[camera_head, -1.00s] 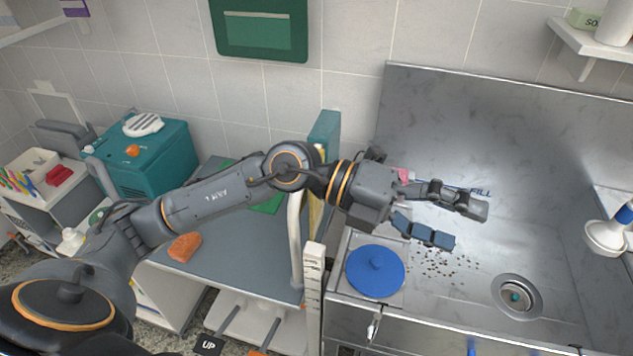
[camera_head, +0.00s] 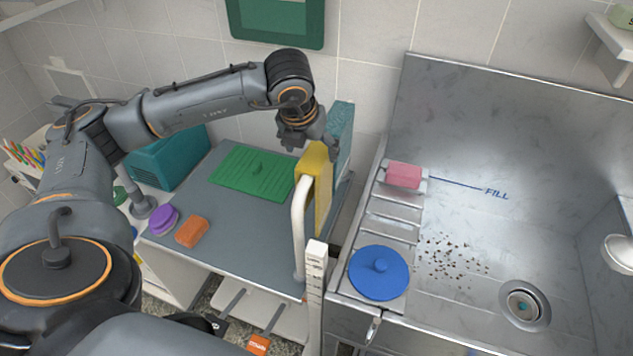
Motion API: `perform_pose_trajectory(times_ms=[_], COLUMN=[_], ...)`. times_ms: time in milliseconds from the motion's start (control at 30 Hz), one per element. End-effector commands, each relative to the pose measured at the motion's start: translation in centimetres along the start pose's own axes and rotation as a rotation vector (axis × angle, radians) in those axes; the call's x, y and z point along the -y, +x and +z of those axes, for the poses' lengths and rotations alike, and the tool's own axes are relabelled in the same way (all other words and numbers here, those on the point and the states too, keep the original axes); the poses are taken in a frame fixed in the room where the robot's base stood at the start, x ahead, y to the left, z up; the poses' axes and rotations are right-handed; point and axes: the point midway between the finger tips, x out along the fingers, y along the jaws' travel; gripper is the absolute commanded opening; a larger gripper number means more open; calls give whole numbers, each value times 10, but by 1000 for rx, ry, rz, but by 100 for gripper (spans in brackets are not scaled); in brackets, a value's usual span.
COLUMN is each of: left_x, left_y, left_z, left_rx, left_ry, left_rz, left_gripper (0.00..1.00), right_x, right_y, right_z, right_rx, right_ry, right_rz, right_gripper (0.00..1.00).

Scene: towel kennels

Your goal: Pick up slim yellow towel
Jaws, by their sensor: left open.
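The slim yellow towel (camera_head: 320,190) hangs over a rail between the grey table and the steel sink. A teal towel (camera_head: 341,135) hangs just behind it. My left gripper (camera_head: 308,145) points down at the far upper end of the yellow towel, with its fingers open. In this view it overlaps the towel's top edge; I cannot tell whether it touches. The fingertips are partly hard to see. My right gripper is not in view.
A white curved rail end (camera_head: 299,225) and a white marked post (camera_head: 315,285) stand before the towel. The grey table (camera_head: 235,225) holds a green ribbed mat (camera_head: 245,172), an orange sponge (camera_head: 192,232) and a purple item (camera_head: 163,220). A blue lid (camera_head: 379,272) lies beside the sink basin.

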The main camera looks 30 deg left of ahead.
Motion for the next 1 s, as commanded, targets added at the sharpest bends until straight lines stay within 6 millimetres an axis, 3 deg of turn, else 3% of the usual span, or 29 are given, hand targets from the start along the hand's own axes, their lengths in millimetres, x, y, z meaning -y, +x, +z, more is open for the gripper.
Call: perform_pose_trajectory(times_ms=[333,600,1000], left_x=[3,5,5], left_y=[30,67,72], left_z=[-1,-2,-3], left_rx=[-4,-1,0], left_ry=[2,0,1], left_rz=[-2,-2,-3], left_gripper=[79,79,79], right_x=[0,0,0], right_y=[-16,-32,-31], right_z=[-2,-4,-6], right_rx=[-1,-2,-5], right_ry=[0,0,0], right_rz=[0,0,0], right_gripper=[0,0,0])
